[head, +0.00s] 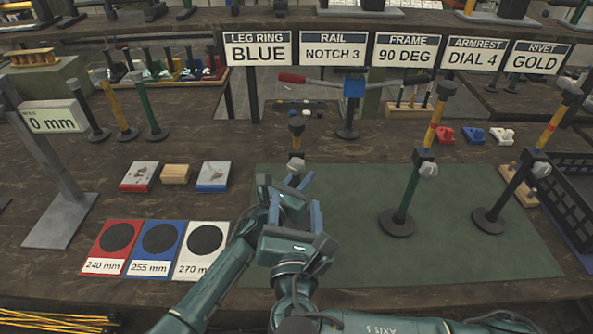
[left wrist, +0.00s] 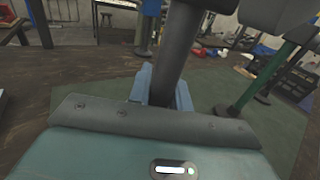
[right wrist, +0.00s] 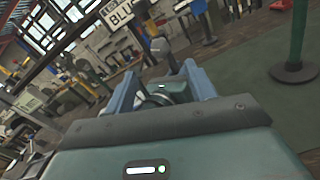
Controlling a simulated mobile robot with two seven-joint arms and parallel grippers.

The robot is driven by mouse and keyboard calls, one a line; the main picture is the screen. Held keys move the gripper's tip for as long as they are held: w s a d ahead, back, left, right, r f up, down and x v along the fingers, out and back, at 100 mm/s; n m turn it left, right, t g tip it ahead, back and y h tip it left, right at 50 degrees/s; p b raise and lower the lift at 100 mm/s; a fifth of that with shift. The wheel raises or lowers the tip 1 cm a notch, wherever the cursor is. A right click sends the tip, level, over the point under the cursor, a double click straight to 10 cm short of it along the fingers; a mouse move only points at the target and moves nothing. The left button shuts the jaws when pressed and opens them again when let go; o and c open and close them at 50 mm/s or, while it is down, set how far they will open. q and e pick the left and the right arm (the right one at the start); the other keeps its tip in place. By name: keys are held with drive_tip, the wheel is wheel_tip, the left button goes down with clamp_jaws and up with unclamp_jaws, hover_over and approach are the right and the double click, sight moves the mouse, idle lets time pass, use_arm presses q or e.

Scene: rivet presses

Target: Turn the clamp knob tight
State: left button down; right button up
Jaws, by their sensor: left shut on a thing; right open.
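A dark post with a yellow and blue top (head: 296,128) stands at the left of the green mat. A grey clamp knob (head: 297,165) is partway up it; it also shows in the right wrist view (right wrist: 160,46). My left gripper (head: 288,184) is shut on the dark post below the knob; the left wrist view shows the post (left wrist: 176,55) between its fingers. My right gripper (head: 296,213) is open, just nearer than the left one. In the right wrist view, its blue fingers stand apart, with the knob beyond them, not between them. The post's base is hidden.
Two more posts with pale knobs stand on the right: a green one (head: 411,190) and a dark one (head: 510,190). The green mat (head: 470,250) is clear at front right. Colored cards (head: 112,266) lie at left. A black crate (head: 570,205) is at the right edge.

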sight(296, 170)
drive_tip(key=w, duration=0.9)
drive_tip(key=shift+w+d, duration=0.1)
drive_tip(key=shift+w, duration=0.25)
drive_tip(key=c, duration=1)
drive_tip(key=shift+m, duration=0.4)
drive_tip(key=m, duration=0.4)
drive_tip(key=shift+s+m, duration=0.1)
drive_tip(key=shift+m, duration=0.3)
drive_tip(key=m, duration=0.4)
drive_tip(key=shift+m, duration=0.3)
